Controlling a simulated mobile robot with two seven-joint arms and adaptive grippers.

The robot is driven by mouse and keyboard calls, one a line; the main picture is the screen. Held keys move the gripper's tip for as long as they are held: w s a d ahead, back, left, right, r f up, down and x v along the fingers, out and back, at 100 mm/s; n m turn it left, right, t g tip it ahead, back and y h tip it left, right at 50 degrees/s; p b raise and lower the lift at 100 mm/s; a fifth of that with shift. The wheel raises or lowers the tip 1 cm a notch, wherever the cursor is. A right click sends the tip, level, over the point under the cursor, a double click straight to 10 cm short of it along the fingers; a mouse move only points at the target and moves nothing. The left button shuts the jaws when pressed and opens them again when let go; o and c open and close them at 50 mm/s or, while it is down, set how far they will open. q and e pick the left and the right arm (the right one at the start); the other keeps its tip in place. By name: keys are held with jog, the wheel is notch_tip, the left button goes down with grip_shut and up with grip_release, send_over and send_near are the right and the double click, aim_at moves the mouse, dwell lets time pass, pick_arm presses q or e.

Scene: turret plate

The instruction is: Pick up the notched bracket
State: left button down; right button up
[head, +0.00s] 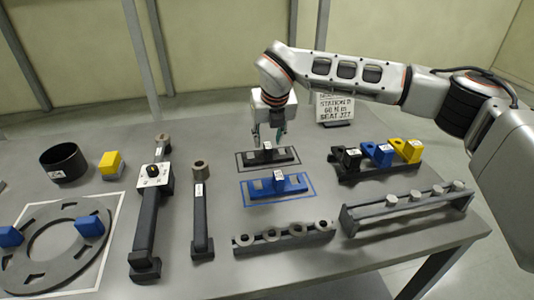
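I cannot tell for certain which part is the notched bracket. A black notched part (285,155) with a labelled raised block lies inside a black outline near the table's back middle. A similar blue part (290,186) lies inside a blue outline just in front of it. My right gripper (269,140) points down over the black part, its fingers apart on either side above the raised block. It looks open, with nothing held; whether the fingertips touch the part is unclear. My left gripper is out of view.
A rack (350,174) with black, blue and yellow holed blocks is at right. A pin rail (407,208) and a rail of rings (285,236) stand in front. Long-handled tools, a black cup (64,162), a yellow block (111,165) and a slotted ring plate (48,262) are left.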

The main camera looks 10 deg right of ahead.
aim_at(268, 145)
jog(key=shift+x, duration=2.75)
jog(key=shift+w+d+r, duration=0.1)
jog(key=shift+w+d, duration=0.05)
grip_shut()
